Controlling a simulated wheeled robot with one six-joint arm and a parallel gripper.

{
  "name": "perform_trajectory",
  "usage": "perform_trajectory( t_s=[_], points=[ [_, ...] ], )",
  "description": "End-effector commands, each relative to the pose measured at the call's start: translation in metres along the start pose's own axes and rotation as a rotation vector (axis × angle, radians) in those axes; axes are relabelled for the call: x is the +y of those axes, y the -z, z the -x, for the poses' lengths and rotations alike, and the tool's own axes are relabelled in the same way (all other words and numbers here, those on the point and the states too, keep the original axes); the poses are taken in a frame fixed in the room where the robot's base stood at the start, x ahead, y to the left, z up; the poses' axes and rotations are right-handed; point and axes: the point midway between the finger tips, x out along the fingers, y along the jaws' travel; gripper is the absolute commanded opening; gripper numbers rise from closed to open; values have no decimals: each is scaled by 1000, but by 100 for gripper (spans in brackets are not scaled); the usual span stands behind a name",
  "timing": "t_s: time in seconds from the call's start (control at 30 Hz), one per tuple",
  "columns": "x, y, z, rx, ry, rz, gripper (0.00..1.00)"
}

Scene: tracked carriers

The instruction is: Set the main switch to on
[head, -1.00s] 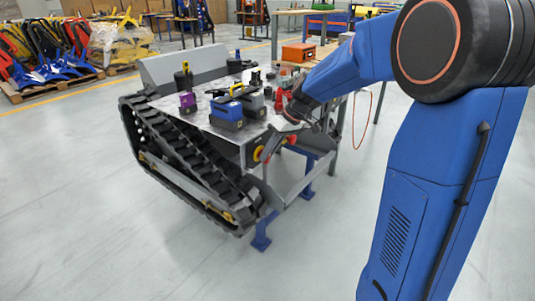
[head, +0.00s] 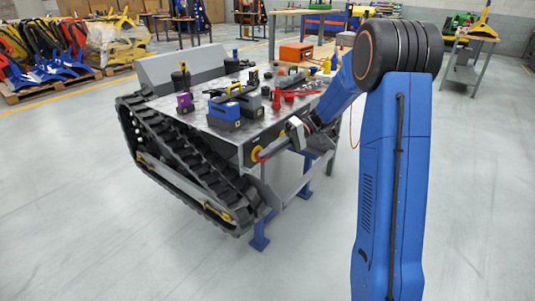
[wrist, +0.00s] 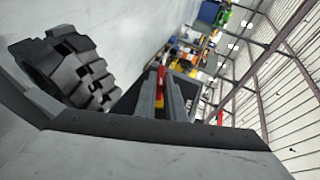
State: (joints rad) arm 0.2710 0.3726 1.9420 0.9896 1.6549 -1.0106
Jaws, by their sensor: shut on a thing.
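The main switch (head: 256,154) is a red handle on a yellow round plate, on the front end panel of the tracked carrier (head: 222,136). My gripper (head: 268,152) reaches it from the right, with its fingers pointing at the panel. In the wrist view my gripper (wrist: 160,92) is shut on the red handle (wrist: 161,76), which shows as a thin strip between the two grey fingers. A bit of yellow shows lower between them. The fingers hide much of the switch, so its exact angle is hard to tell.
On the carrier's top stand a blue box with a yellow handle (head: 224,112), a purple box (head: 185,104) and red parts (head: 277,98). The black track (head: 180,155) runs along its left side. A workbench with an orange case (head: 296,51) is behind. The floor in front is clear.

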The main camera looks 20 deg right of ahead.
Motion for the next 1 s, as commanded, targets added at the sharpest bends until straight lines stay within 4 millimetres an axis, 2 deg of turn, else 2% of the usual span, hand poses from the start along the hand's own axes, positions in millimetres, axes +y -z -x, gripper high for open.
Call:
perform_trajectory(
  t_s=[0.3, 0.8, 0.83, 0.9, 1.0],
  points=[
    [3, 0, 0, 0, 97, -43, 0],
    [3, -1, 0, -1, 112, -49, 0],
    [3, -1, 0, -1, 112, -49, 14],
    [3, -1, 0, -1, 112, -49, 28],
    [3, 0, 0, -1, 112, -49, 28]
  ],
)
